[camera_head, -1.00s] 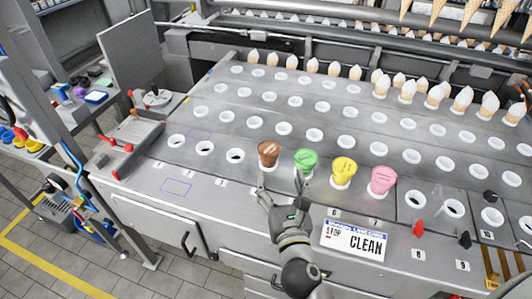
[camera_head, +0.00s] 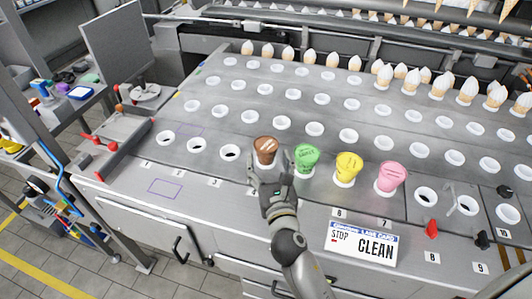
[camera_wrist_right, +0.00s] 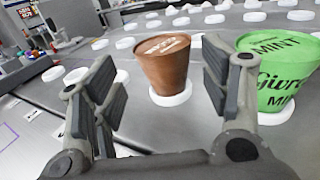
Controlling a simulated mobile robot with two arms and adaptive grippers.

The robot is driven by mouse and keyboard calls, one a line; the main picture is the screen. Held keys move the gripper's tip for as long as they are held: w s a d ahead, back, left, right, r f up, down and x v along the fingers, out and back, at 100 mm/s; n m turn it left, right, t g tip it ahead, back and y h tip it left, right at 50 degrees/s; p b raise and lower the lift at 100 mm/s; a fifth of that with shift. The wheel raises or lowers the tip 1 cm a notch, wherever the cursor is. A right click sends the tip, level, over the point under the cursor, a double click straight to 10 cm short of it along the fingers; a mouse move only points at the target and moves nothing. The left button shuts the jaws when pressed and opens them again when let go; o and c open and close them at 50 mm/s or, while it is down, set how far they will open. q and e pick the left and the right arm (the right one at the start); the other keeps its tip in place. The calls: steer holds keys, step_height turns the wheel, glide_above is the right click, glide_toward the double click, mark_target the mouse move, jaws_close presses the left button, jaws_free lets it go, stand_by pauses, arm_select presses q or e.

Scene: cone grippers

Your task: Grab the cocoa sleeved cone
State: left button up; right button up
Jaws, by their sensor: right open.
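The cocoa sleeved cone (camera_head: 265,147) is brown with pale lettering and stands upright in a white ring in the front row. It also shows in the right wrist view (camera_wrist_right: 164,66), ahead of and between the fingers. My right gripper (camera_head: 269,167) is at the near side of the cocoa cone and hides its lower part in the head view. In the right wrist view my right gripper (camera_wrist_right: 160,95) is open with nothing held, its right finger between the cocoa cone and the green mint cone (camera_wrist_right: 277,75). My left gripper is not in view.
The green cone (camera_head: 306,157) stands close to the right of the cocoa cone, then a yellow cone (camera_head: 347,167) and a pink cone (camera_head: 391,177). Empty white rings lie to the left and behind. A "STOP CLEAN" card (camera_head: 361,243) lies at the front.

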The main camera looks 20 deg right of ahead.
mark_target(268, 155)
steer(key=w, duration=0.2)
steer(key=w+d+p, duration=0.1)
steer(key=w, duration=0.1)
steer(key=shift+w+r, duration=0.1)
steer(key=shift+w, duration=0.4)
steer(key=c, duration=0.8)
